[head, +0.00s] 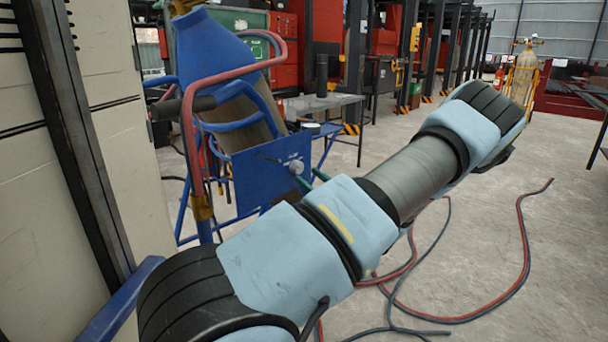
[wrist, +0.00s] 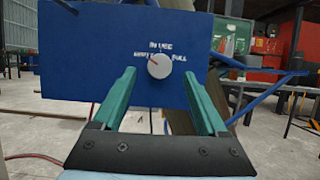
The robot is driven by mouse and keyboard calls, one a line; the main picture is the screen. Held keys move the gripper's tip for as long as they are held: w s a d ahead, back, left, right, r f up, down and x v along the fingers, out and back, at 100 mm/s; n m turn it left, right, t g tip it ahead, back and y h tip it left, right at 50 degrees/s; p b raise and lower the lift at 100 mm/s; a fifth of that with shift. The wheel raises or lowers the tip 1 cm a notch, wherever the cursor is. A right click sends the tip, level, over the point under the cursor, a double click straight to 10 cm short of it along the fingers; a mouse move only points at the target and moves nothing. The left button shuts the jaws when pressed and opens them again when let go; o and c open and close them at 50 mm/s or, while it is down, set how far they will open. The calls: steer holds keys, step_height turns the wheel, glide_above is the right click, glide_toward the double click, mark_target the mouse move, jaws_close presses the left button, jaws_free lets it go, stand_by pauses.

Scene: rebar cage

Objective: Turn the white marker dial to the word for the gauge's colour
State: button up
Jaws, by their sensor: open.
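The white round dial (wrist: 159,65) sits on a blue panel (wrist: 90,60), with white lettering around it. "IN USE" is above, "FULL" to the right, and a word that looks like "EMPTY" to the left. A small reddish mark on the dial points up and left, towards the left word. My gripper (wrist: 158,76) is open, its green fingers either side of the dial's lower part; contact cannot be told. In the head view the dial (head: 296,167) is at the panel's right, with my fingertips (head: 309,180) close by. I cannot make out a gauge or its colour.
The panel hangs on a blue cylinder trolley (head: 240,90) with red and blue tubing. A pale cabinet (head: 85,150) stands at the left. Red and dark hoses (head: 450,315) lie on the floor. A grey table (head: 325,103) is behind; floor at right is open.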

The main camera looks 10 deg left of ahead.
mark_target(300, 169)
steer(key=shift+x, duration=1.55)
jaws_close()
